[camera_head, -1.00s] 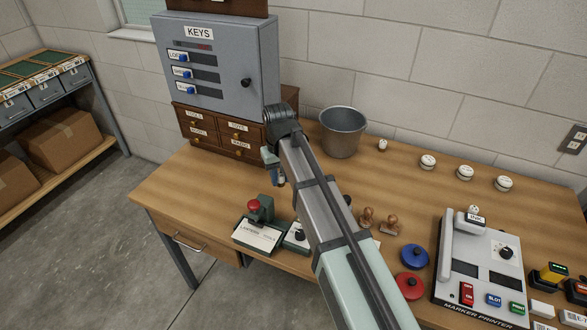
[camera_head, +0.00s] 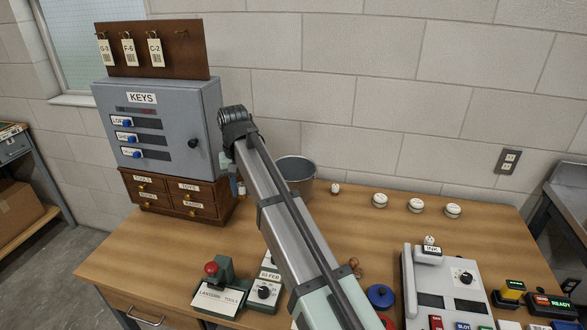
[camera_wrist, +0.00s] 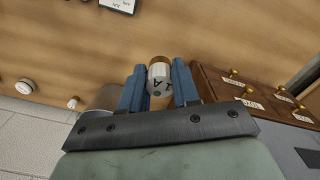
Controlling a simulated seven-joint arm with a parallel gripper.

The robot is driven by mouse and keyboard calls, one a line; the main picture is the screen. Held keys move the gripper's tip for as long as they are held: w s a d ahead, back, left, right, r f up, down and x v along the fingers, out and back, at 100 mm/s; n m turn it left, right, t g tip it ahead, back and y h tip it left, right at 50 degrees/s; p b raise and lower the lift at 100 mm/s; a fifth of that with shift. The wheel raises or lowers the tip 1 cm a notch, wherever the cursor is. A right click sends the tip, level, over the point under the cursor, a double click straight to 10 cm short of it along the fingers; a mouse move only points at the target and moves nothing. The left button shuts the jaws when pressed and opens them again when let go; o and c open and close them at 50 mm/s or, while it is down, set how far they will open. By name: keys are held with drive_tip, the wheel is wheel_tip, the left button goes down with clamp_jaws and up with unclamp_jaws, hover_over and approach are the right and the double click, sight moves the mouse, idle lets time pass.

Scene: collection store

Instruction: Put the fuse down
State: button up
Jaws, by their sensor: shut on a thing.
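The fuse (camera_wrist: 159,77) is a short white cylinder with a brownish-gold end cap and a dark "A" on its side. It shows in the wrist view between the two blue fingers of my gripper (camera_wrist: 158,88). The gripper is shut on it, with the wooden table top behind. In the head view my gripper (camera_head: 238,186) is mostly hidden by my arm, just right of the small wooden drawers. The fuse cannot be made out there.
The drawers (camera_head: 174,197) carry the grey KEYS cabinet (camera_head: 160,115). A grey bucket (camera_head: 297,172) stands just right of my arm. Several white round pieces (camera_head: 416,205) line the back of the table (camera_head: 350,225). The marker printer (camera_head: 455,290) and stamps occupy the front. Bare wood lies between.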

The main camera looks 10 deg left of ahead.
drive_tip(key=w+d+m, duration=0.3)
drive_tip(key=w+m, duration=0.3)
drive_tip(key=w, duration=0.4)
drive_tip(key=w+d+m, duration=0.3)
drive_tip(key=w+m, duration=0.2)
drive_tip(key=w, duration=0.6)
drive_tip(key=w+d+m, duration=0.4)
drive_tip(key=w+m, duration=0.2)
drive_tip(key=w, duration=0.4)
drive_tip(key=f, duration=2.1)
drive_tip(key=shift+a+f, duration=0.15)
drive_tip(key=shift+a, duration=0.05)
drive_tip(key=shift+f, duration=0.15)
drive_tip(key=o, duration=1)
drive_tip(key=shift+o, duration=0.2)
wheel_tip(320, 180, up, 12)
